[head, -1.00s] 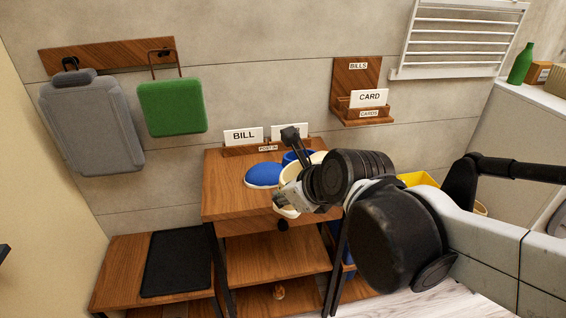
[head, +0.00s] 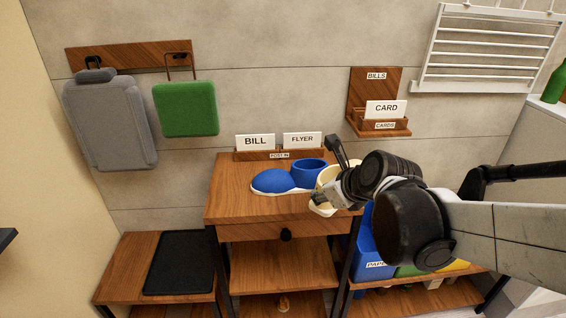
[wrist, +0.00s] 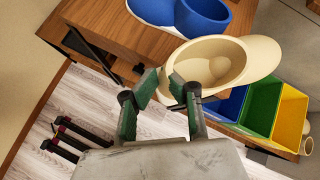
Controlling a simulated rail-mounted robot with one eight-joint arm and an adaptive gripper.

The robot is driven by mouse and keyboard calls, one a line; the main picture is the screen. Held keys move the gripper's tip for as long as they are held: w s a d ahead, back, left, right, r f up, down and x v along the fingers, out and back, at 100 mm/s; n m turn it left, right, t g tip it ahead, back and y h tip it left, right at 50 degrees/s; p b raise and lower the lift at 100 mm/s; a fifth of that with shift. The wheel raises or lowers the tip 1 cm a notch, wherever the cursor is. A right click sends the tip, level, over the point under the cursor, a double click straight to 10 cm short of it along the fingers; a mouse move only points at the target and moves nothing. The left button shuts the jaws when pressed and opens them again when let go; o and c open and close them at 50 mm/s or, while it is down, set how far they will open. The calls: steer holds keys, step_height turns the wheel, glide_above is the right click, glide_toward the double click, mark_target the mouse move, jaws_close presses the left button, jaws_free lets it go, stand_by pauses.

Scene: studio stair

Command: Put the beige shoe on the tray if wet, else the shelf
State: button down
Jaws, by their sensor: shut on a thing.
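The beige shoe (wrist: 258,54) is in my gripper (wrist: 163,88), which is shut on the shoe's rim in the wrist view. In the head view the shoe (head: 322,209) is partly hidden behind my gripper (head: 332,190), at the right front of the wooden cabinet top. No water drops show on the visible part; I cannot tell whether its sole is wet. The black tray (head: 180,262) lies empty on the low bench at the left. Open wooden shelves (head: 278,268) are under the cabinet's drawer.
A blue shoe (head: 272,181) stands on the cabinet (head: 232,205) beside the beige shoe. Letter holders are behind it. Blue (wrist: 228,103), green (wrist: 262,106) and yellow (wrist: 289,118) bins stand at the right. A grey bag (head: 110,122) and green bag (head: 186,109) hang above the bench.

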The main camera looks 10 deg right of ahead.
steer(key=w+d+f, duration=0.2)
steer(key=w, duration=0.1)
steer(key=shift+w+d+f+b, duration=0.1)
steer(key=shift+f+b, duration=0.1)
steer(key=shift+b, duration=0.15)
steer(key=shift+f+b, duration=0.55)
steer(key=shift+f, duration=1.4)
steer(key=c, duration=1.9)
jaws_free()
